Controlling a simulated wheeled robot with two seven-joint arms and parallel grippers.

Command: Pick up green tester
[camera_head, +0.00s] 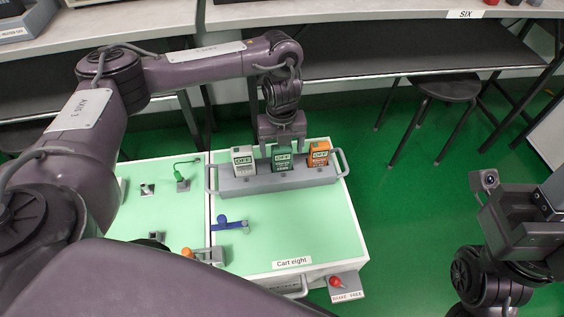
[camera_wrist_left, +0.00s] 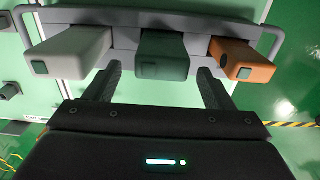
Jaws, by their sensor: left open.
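The green tester (camera_head: 282,158) stands in the middle of a grey rack (camera_head: 240,186) on the cart, between a white tester (camera_head: 243,160) and an orange tester (camera_head: 318,153). My left gripper (camera_head: 283,143) is above and behind it. In the left wrist view the green tester (camera_wrist_left: 163,55) lies ahead, between the lines of the two open fingers (camera_wrist_left: 163,85); the fingers look empty, and I cannot tell whether they touch it. The white tester (camera_wrist_left: 70,52) and orange tester (camera_wrist_left: 243,60) flank it there. My right gripper (camera_head: 520,210) is at the right, away from the cart.
The cart top (camera_head: 285,235) is pale green, with a blue-handled part (camera_head: 230,225) and a green-handled tool (camera_head: 182,178) left of the rack. A red knob (camera_head: 336,282) sits at the front corner. A stool (camera_head: 445,90) and benches stand behind.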

